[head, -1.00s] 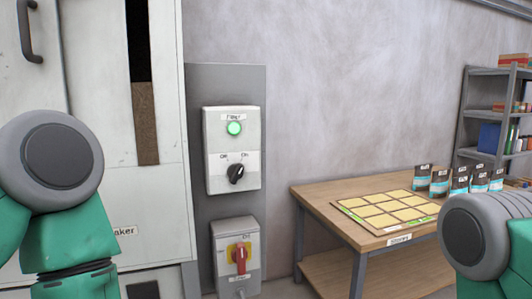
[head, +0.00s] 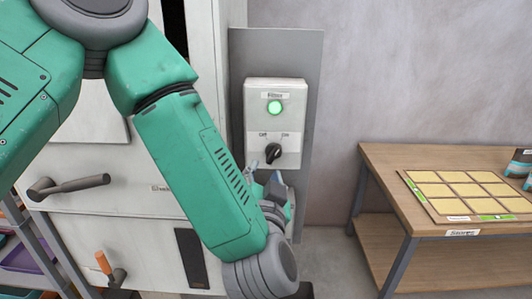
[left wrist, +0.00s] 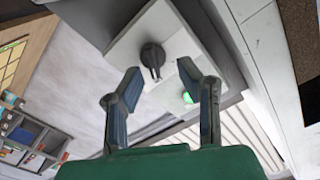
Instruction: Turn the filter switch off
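The filter switch (head: 272,153) is a black rotary knob on a pale grey box (head: 291,94) labelled "Filter", with OFF at left and ON at right. The green lamp (head: 274,107) above the knob is lit. My left gripper (head: 265,174) is just below the knob. The left wrist view shows its two fingers (left wrist: 160,73) spread open with nothing between them. There the knob (left wrist: 152,57) lies just ahead of the fingertips, roughly between them, seemingly apart from both. My right gripper is not in view.
A wooden table (head: 385,165) with a yellow-squared board (head: 470,191) stands at right. A white cabinet (head: 115,240) with a dark handle (head: 68,186) stands behind my left arm. Wall space right of the switch panel is clear.

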